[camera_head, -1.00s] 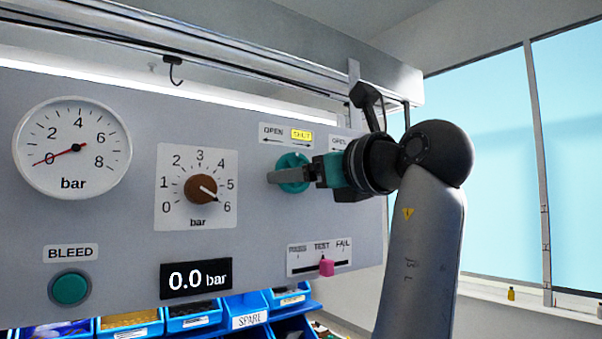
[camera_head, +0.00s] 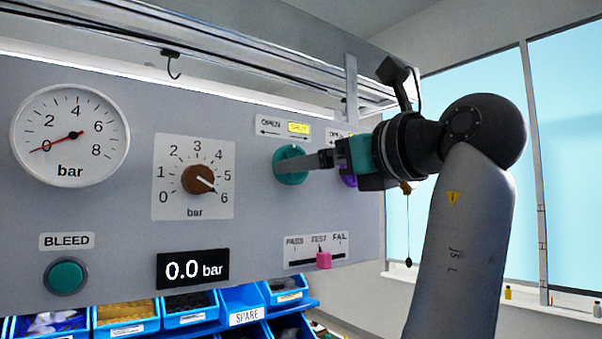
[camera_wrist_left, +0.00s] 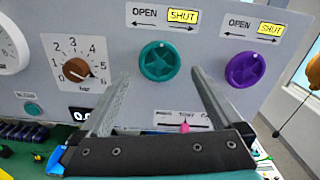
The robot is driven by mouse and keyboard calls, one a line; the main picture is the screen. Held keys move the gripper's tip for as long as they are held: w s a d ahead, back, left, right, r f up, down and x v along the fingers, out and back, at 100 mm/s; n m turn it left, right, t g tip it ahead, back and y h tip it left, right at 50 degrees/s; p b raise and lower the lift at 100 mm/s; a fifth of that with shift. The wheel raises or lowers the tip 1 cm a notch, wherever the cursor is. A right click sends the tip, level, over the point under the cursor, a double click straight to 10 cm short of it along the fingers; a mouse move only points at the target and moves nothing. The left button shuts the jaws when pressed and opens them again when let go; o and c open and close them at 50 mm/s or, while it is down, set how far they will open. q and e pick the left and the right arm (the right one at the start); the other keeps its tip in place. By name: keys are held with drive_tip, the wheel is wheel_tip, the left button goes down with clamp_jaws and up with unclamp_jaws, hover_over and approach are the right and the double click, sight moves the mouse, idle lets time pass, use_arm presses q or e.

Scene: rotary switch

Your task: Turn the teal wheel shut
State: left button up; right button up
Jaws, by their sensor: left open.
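The teal wheel (camera_head: 290,165) is on the grey panel under an OPEN/SHUT label (camera_head: 285,127) with SHUT on yellow. In the left wrist view the wheel (camera_wrist_left: 159,61) shows whole, its pale mark near the top of its face. My left gripper (camera_head: 318,161) is just right of and in front of the wheel in the head view. In the left wrist view my left gripper (camera_wrist_left: 160,74) is open and empty, its fingers apart on either side of the wheel's lower part and seemingly short of it. My right gripper is not in view.
A purple wheel (camera_wrist_left: 245,68) sits right of the teal one, mostly hidden behind my gripper in the head view. A pink slider (camera_head: 323,260) is below. A brown knob (camera_head: 198,180) points near 6, a gauge (camera_head: 70,136) reads about 0, and the display (camera_head: 193,269) reads 0.0 bar.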

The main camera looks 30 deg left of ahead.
use_arm(q)
drive_tip(key=b+v, duration=0.2)
drive_tip(key=v, duration=0.8)
drive_tip(key=shift+d, duration=0.4)
